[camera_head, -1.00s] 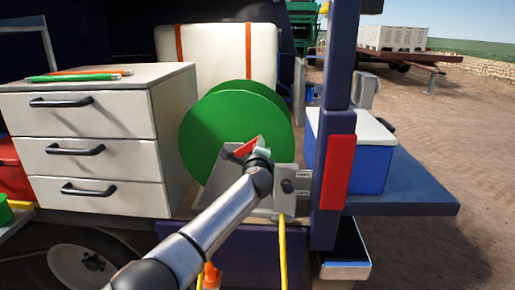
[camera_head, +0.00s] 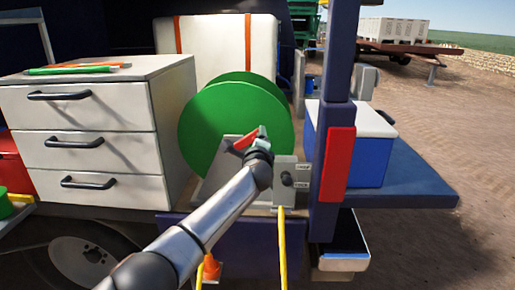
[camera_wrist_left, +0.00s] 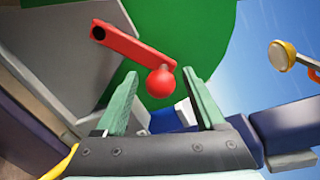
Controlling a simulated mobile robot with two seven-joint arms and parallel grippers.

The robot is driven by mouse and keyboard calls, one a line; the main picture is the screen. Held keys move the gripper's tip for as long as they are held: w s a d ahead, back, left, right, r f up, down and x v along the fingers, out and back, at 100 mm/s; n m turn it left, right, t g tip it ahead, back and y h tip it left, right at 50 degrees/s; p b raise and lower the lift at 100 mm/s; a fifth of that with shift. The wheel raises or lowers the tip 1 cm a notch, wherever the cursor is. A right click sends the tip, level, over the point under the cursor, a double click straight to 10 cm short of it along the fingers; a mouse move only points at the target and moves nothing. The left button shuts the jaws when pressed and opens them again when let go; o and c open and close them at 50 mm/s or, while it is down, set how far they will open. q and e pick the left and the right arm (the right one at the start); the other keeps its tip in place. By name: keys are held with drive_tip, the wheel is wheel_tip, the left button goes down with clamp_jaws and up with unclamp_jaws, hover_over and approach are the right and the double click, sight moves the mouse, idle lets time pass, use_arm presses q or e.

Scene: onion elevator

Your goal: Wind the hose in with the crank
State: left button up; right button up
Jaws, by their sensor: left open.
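The green hose reel (camera_head: 235,115) stands on its grey mount on the vehicle's deck. Its red crank arm (camera_wrist_left: 130,45) with a round red knob (camera_wrist_left: 161,82) lies in front of the green disc. In the head view the crank (camera_head: 245,141) is partly hidden by my left gripper (camera_head: 262,136). In the left wrist view my left gripper (camera_wrist_left: 162,75) is open, its greenish fingers on either side of the knob, near the tips. I cannot tell whether they touch it. The yellow hose (camera_head: 282,250) hangs down below the mount. My right gripper is out of view.
A drawer cabinet (camera_head: 80,130) stands left of the reel. A dark blue post (camera_head: 335,110) with a red panel (camera_head: 338,163) and a blue box (camera_head: 355,150) stand to the right. A white tank (camera_head: 220,48) is behind. An orange object (camera_head: 211,266) shows low beside my arm.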

use_arm(q)
drive_tip(key=s+r, duration=0.1)
drive_tip(key=s, duration=1.1)
drive_tip(key=shift+s, duration=0.15)
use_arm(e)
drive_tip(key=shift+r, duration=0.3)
use_arm(q)
drive_tip(key=shift+d, duration=0.1)
